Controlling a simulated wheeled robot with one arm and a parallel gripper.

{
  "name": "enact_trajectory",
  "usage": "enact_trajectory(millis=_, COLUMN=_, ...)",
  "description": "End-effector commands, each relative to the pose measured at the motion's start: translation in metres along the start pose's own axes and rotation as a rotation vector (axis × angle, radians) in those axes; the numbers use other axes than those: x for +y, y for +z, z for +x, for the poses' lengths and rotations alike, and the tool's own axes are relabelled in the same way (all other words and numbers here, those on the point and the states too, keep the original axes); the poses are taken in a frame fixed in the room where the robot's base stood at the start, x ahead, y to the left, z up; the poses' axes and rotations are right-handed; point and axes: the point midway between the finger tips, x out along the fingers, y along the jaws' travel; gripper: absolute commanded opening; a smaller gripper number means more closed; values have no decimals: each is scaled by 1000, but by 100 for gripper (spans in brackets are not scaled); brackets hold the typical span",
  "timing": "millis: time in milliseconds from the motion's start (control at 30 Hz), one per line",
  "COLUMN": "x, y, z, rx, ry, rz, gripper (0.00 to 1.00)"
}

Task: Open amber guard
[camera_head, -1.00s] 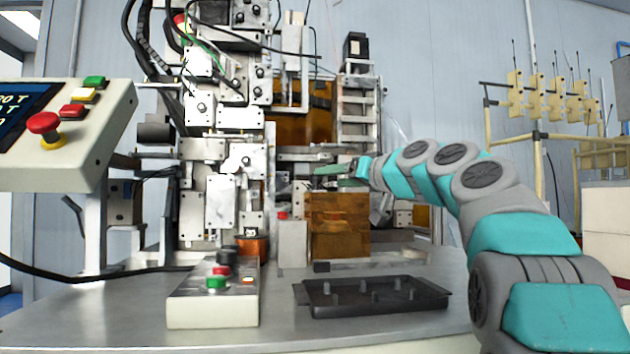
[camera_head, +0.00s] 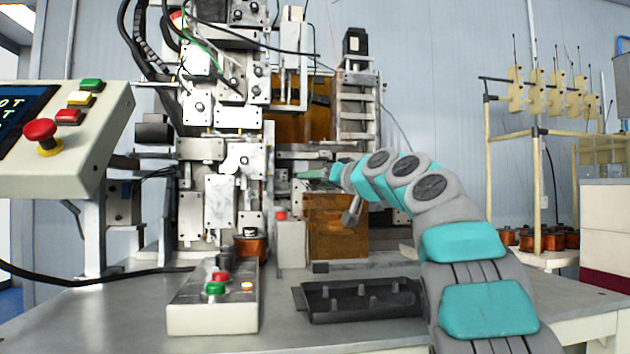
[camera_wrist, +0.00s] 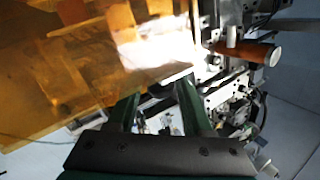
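The amber guard is a see-through orange-brown panel on the winding machine. One amber part (camera_head: 337,232) stands low at the front of the machine, and another amber area (camera_head: 290,125) shows higher behind the metal frame. In the wrist view an amber panel (camera_wrist: 70,65) fills the upper left, with a bright glare on it. My gripper (camera_head: 312,174) reaches in at the machine front, just above the lower amber part.
A button box (camera_head: 213,300) and a dark tray with pegs (camera_head: 362,300) are on the table in front of the machine. A control panel (camera_head: 60,135) with a red stop button is at left. A spool rack (camera_head: 535,150) stands at right. A copper-coloured cylinder (camera_wrist: 262,52) shows right in the wrist view.

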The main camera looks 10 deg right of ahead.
Motion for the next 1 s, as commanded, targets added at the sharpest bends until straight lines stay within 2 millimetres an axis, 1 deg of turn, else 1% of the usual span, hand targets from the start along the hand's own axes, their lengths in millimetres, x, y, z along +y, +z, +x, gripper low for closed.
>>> enact_trajectory(millis=33, x=0, y=0, z=0, rx=0, ry=0, rz=0, gripper=43)
enact_trajectory(millis=400, x=0, y=0, z=0, rx=0, ry=0, rz=0, gripper=2)
enact_trajectory(millis=433, x=0, y=0, z=0, rx=0, ry=0, rz=0, gripper=0)
enact_trajectory(millis=1000, x=0, y=0, z=0, rx=0, ry=0, rz=-1, gripper=0)
